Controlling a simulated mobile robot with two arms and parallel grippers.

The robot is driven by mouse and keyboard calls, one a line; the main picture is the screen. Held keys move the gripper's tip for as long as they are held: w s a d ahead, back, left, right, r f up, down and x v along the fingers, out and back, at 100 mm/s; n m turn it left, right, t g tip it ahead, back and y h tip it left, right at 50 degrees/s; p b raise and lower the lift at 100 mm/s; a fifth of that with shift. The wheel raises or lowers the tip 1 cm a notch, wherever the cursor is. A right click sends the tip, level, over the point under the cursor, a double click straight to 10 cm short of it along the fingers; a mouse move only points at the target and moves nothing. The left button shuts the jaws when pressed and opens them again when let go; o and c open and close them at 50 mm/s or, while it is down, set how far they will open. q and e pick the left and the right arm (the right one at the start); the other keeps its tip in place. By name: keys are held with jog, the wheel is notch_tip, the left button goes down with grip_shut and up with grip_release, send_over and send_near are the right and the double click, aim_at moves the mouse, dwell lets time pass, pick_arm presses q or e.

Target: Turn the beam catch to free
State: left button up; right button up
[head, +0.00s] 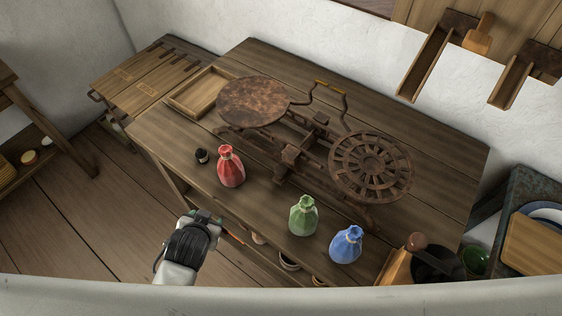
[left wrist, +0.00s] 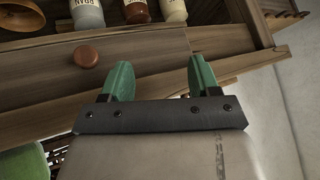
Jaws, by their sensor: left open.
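A rusty beam scale stands on the wooden table (head: 440,135). It has a solid round pan (head: 252,101) on the left, a spoked round pan (head: 370,165) on the right and a dark beam and base (head: 291,156) between. I cannot tell for sure which part is the beam catch. My left gripper (head: 214,216) is at the table's front edge, well short of the scale. In the left wrist view its green fingers (left wrist: 160,80) are apart and empty, facing a drawer front with a round knob (left wrist: 87,56). My right gripper is out of view.
Red (head: 231,167), green (head: 303,215) and blue (head: 346,244) pouches stand between the table's front edge and the scale. A wooden tray (head: 203,92) lies at the back left.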

pick_arm(q)
jog(key=w+d+r+m+t, duration=0.1)
jog(key=w+r+t, duration=0.3)
jog(key=r, duration=0.8)
jog(key=w+d+r+m+t, duration=0.1)
jog(key=w+d+r+t, duration=0.2)
jog(key=r, duration=0.8)
jog(key=w+d+r+m+t+h, duration=0.3)
jog(key=d+r+m+t+h, duration=0.25)
jog(key=r, duration=0.25)
jog(key=s+d+r+m+g+h, duration=0.2)
jog(key=d+m+g+h, duration=0.5)
jog(key=m, duration=0.4)
jog(key=s+d+r+m+g+h, duration=0.25)
jog(key=d+m+g+h, duration=0.25)
jog(key=d+m+h, duration=0.45)
jog(key=s+d+f+m+g+y, duration=0.2)
jog(key=d+f+m+g+y, duration=0.2)
jog(key=f+m+g+y, duration=0.45)
jog(key=m+y, duration=0.3)
jog(key=y, duration=1)
send_near(281, 169)
notch_tip(281, 169, down, 9)
jog(key=shift+w+f+p, duration=0.1)
jog(key=shift+f+p, duration=0.1)
jog(key=shift+p, duration=0.3)
